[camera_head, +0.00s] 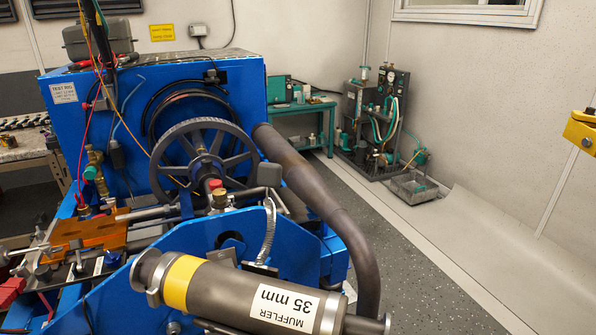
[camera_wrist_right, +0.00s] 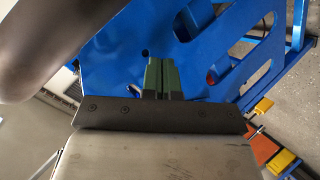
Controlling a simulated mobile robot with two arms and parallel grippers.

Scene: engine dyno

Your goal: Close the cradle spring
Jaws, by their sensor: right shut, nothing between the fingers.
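A curved, ribbed metal piece that looks like a spring (camera_head: 268,232) stands upright behind the muffler (camera_head: 235,292) in the head view. I cannot tell for sure that it is the cradle spring, or whether it is closed. The muffler is grey with a yellow band and a "35 mm" label, and lies tilted across the blue frame. My right gripper (camera_wrist_right: 163,72) shows in the right wrist view with its green fingers together and nothing between them. It is in front of a blue panel (camera_wrist_right: 215,50); contact cannot be told. My left gripper is not in view.
A blue test rig (camera_head: 240,85) with a spoked flywheel (camera_head: 206,160) fills the left. A thick brown exhaust pipe (camera_head: 315,195) bends down beside it. A dark rounded body (camera_wrist_right: 40,45) is close at the wrist view's upper left. Speckled floor (camera_head: 430,265) is clear at right.

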